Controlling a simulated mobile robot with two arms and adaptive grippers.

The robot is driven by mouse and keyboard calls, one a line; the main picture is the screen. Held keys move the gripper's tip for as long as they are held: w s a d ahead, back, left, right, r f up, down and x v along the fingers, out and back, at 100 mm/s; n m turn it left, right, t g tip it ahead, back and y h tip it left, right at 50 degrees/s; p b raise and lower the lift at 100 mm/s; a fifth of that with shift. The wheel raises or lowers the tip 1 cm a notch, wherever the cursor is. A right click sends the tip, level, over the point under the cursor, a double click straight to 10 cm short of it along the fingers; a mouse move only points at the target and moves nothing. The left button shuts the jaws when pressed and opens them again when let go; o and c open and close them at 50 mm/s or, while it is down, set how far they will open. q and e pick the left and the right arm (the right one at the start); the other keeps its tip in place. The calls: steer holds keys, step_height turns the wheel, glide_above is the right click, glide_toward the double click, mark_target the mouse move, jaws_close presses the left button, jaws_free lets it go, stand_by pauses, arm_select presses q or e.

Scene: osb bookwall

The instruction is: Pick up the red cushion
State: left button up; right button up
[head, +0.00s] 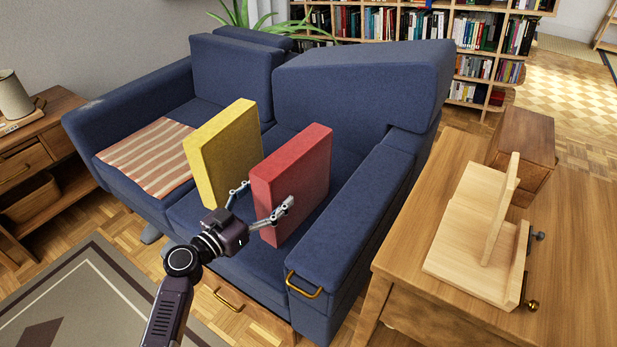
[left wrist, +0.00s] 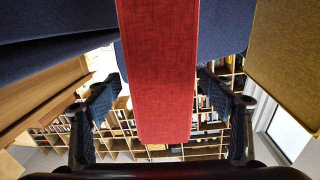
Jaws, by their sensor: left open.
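The red cushion (head: 308,172) stands upright on the blue sofa seat, between a yellow cushion (head: 228,150) and the sofa's right armrest. My left gripper (head: 263,200) is open at the front edge of the red cushion. One finger is in the gap between the yellow and red cushions; the other shows in front of the red one. In the left wrist view, the red cushion (left wrist: 158,75) hangs into the picture between the two spread fingers of the gripper (left wrist: 160,105), with visible gaps on both sides. My right gripper is not in view.
The blue sofa (head: 340,230) has a striped cloth (head: 150,157) on its left seat. A wooden table (head: 450,210) with a wooden stand (head: 480,235) is at the right. A small side table (head: 35,150) stands at the left. Bookshelves (head: 470,50) line the back.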

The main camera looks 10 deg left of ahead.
mark_target(296, 186)
arm_select(q)
steer(key=x, duration=0.3)
steer(key=shift+w+r, duration=0.1)
steer(key=shift+r, duration=0.3)
steer(key=p+x, duration=0.1)
steer(key=x, duration=0.4)
steer(key=shift+w, duration=0.15)
steer(key=shift+r, duration=0.1)
steer(key=c, duration=2)
